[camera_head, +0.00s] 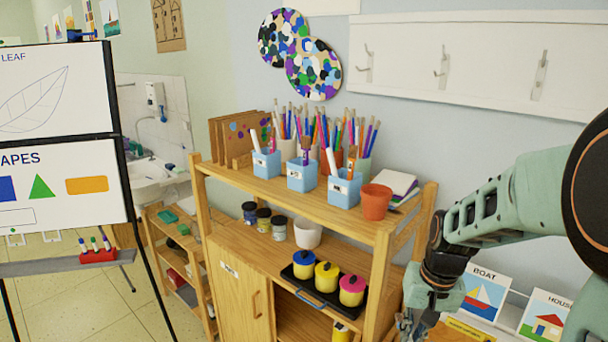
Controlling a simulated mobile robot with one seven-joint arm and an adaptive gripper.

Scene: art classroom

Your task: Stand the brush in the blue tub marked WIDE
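Three light blue tubs stand in a row on the top shelf of the wooden unit: a left one (262,164), a middle one (299,177) and a right one (341,191). Each has a small white label, too small to read, so I cannot tell which is marked WIDE. Handles or brushes stick up from the tubs. I cannot single out a separate loose brush. My gripper (410,325) hangs low at the bottom edge, right of the unit and below its top shelf. Its fingers are small and partly cut off; whether they are open or hold anything does not show.
A terracotta pot (376,203) stands right of the tubs, near a stack of paper (398,182). Fuller pots of pencils stand behind. A black tray (315,291) with lidded paint pots is on the lower shelf. Picture cards (484,292) are at right. An easel board (60,185) stands left.

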